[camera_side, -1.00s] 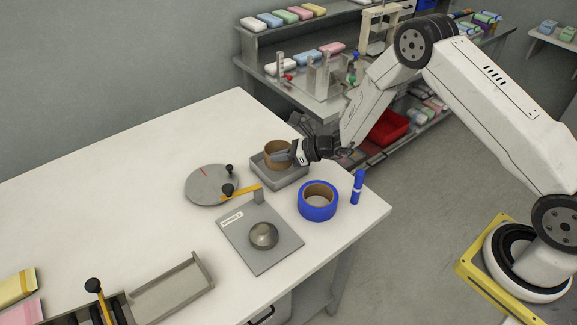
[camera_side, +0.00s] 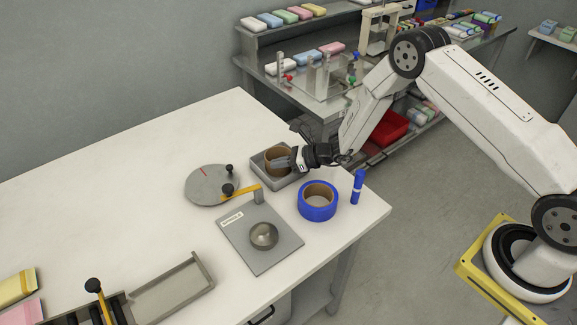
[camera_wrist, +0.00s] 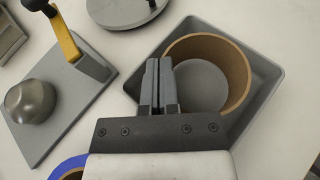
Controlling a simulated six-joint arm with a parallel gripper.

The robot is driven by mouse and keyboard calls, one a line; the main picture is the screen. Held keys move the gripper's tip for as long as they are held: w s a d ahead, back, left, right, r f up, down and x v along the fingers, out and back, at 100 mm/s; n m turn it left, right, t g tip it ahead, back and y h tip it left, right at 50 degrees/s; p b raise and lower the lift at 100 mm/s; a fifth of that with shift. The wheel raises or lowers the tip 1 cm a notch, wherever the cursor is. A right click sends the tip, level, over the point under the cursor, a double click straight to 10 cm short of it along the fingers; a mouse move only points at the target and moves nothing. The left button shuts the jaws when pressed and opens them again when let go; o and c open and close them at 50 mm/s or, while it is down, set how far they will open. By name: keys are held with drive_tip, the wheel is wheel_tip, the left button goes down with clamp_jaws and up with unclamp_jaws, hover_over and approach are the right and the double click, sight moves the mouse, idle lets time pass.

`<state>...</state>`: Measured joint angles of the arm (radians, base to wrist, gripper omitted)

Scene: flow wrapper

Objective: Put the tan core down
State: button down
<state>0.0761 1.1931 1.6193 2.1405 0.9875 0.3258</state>
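The tan core (camera_side: 270,161), an open cardboard ring, is upright inside the square grey tray (camera_side: 291,181) near the table's far right edge. In the wrist view the core (camera_wrist: 238,70) is inside the tray walls (camera_wrist: 265,103), and the tray floor shows through it. My gripper (camera_side: 287,162) reaches in from the right in the side view. In the wrist view its fingers (camera_wrist: 160,72) are close together at the core's left wall, pinching it. The fingers hide that part of the wall. Whether the core's bottom touches the tray floor is hard to tell.
A blue tape roll (camera_side: 318,214) and blue marker (camera_side: 357,187) stand right of the tray. A grey plate with a metal dome (camera_side: 264,235) and yellow arm is in front. A round grey disc (camera_side: 207,186) lies left.

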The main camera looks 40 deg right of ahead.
drive_tip(key=c, duration=0.9)
unclamp_jaws()
drive_tip(key=shift+r, duration=0.1)
drive_tip(key=shift+r, duration=0.45)
drive_tip(key=v, duration=1.2)
